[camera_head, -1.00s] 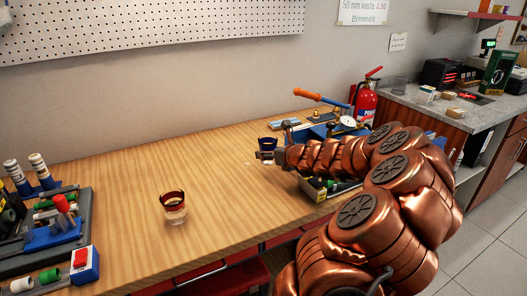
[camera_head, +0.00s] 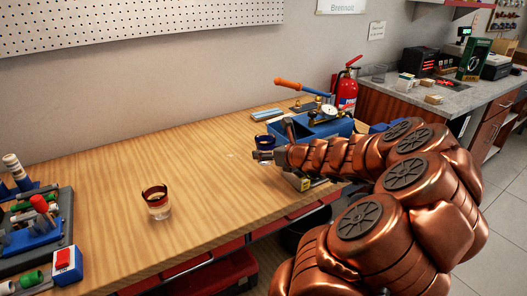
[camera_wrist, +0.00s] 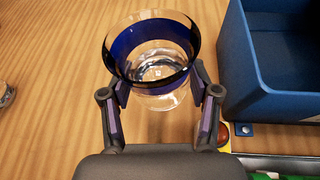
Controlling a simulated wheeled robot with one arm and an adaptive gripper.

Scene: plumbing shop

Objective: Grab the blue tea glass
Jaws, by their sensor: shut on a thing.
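The blue tea glass (camera_wrist: 152,60) is clear with a dark blue band at its rim. In the wrist view it sits between the two fingers of my gripper (camera_wrist: 160,100), which is shut on it. In the head view the glass (camera_head: 265,141) shows at the tip of my arm, and my gripper (camera_head: 264,155) partly hides it. I cannot tell whether its base touches the wooden table. A second tea glass with a dark red band (camera_head: 157,202) stands upright on the table at the left, apart from my gripper.
A blue bin (camera_wrist: 275,65) stands close to the right of the held glass. A tool tray (camera_head: 62,215) fills the left end. The wooden table (camera_head: 205,170) is clear in the middle.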

